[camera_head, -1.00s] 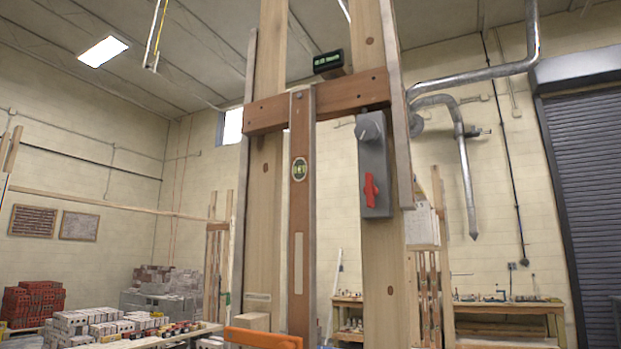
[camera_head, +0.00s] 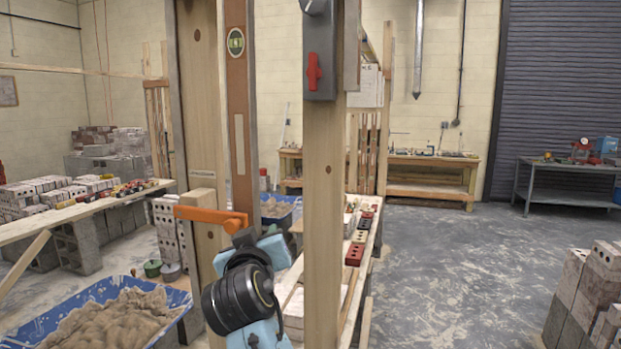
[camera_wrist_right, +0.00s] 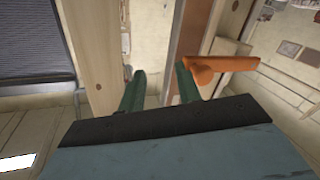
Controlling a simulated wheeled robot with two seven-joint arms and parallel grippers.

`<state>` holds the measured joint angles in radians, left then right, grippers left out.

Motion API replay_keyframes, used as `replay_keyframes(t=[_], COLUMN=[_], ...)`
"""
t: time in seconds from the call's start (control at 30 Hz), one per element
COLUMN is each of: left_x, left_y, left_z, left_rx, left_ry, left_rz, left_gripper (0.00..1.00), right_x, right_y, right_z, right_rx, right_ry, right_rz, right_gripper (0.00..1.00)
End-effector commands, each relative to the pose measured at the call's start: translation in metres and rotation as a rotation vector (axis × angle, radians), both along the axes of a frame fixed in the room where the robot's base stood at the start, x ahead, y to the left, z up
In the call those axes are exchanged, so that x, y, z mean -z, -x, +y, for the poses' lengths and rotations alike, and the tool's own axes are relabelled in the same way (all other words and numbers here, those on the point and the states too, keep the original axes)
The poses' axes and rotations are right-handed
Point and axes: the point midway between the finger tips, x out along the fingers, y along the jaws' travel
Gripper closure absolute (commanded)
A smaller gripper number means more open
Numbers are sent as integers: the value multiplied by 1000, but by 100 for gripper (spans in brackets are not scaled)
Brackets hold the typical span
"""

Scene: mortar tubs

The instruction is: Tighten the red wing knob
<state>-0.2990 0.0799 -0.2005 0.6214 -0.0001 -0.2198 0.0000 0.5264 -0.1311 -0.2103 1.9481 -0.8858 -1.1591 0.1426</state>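The red wing knob (camera_head: 313,71) sits on the front of a grey box (camera_head: 320,45) fixed to the right wooden post. Its wings stand upright in the head view; it does not show in the right wrist view. My right gripper (camera_head: 243,238) is well below and left of the knob, near an orange handle (camera_head: 208,216); its fingers are mostly hidden behind my wrist there. In the right wrist view the gripper's two green fingers (camera_wrist_right: 160,80) stand apart with nothing between them. The orange handle (camera_wrist_right: 222,66) shows close to the right finger. My left gripper is not in view.
The right post (camera_head: 324,180) and the left post (camera_head: 202,120) stand close in front of me, with a brown spirit level (camera_head: 240,125) at the left one. A blue mortar tub (camera_head: 105,292) is at lower left. Brick stacks (camera_head: 590,290) stand at right; the floor between is open.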

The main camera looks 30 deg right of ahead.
Motion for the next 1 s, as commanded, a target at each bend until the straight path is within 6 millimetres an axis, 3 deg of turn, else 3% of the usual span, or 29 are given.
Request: replay_keyframes(t=[0.03,0.13,0.4,0.5,0.67,1.0], left_x=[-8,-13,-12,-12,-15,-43], left_y=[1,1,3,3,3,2], left_z=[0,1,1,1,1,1], left_rx=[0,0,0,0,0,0], left_ry=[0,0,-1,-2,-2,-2], left_rz=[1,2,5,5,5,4], left_gripper=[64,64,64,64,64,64], right_x=[-43,-108,-221,-249,-268,-295], right_y=[15,44,71,82,87,51], right_z=[-7,-18,-13,-10,-12,-55], right_rx=[37,112,211,238,256,259], right_ry=[-25,-61,-10,6,18,21], right_rz=[-73,-205,-450,-512,-548,-546], right_gripper=[66,66,66,66,66,66])
